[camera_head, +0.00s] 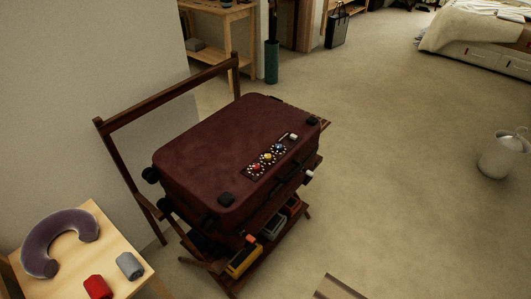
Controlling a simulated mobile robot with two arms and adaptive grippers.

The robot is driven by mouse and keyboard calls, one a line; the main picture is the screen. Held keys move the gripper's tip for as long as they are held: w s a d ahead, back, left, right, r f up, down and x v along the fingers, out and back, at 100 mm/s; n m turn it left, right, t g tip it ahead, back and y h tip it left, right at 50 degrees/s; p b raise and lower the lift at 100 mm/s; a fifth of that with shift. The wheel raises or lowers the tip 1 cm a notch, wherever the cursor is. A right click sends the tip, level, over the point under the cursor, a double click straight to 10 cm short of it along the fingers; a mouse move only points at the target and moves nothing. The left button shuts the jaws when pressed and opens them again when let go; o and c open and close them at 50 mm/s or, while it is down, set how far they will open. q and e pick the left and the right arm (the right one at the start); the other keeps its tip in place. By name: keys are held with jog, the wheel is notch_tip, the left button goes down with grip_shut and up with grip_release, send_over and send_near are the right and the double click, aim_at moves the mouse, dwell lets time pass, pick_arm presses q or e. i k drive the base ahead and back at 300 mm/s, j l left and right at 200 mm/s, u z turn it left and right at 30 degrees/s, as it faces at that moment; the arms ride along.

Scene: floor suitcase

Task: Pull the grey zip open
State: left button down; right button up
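A dark red suitcase (215,150) lies flat and shut on a dark wooden rack (128,165). A small pale grey-white tab (309,173) sticks out at its right side, near the lower seam; it may be the grey zip's pull, but it is too small to be sure. A small orange tab (249,239) shows lower, at the near side. On the lid, a dark panel carries red, yellow and blue dials (267,156) and a small whitish piece (292,136). The zip line itself is too dark to make out. Neither of my grippers is in view.
Boxes, one yellow (243,261) and one grey (273,226), sit on the rack's lower shelf. A small wooden table (125,289) at lower left holds a purple neck pillow (45,248) and red and grey rolls. The carpet (410,190) to the right is clear up to a metal can (501,157).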

aim_at(310, 174)
jog(key=i+l+z, duration=0.15)
jog(key=z, duration=0.3)
jog(key=i+l+z, duration=0.15)
jog(key=z, duration=0.25)
jog(key=i+z, duration=0.25)
jog(key=z, duration=0.2)
jog(key=i, duration=1.05)
jog(key=i+u, duration=0.1)
jog(key=i, duration=0.95)
jog(key=i+l, duration=0.2)
jog(key=i, duration=0.85)
jog(key=i+l+u, duration=0.1)
jog(key=i, duration=0.95)
jog(key=u, duration=0.45)
jog(key=i+u, duration=0.1)
jog(key=u, duration=0.75)
jog(key=l+u, duration=0.1)
jog(key=u, duration=0.35)
jog(key=l+u, duration=0.1)
jog(key=u, duration=2.6)
jog(key=i+j+u, duration=0.2)
jog(key=u, duration=0.15)
jog(key=i+j+u, duration=0.1)
jog(key=i+u, duration=0.25)
jog(key=k, duration=0.1)
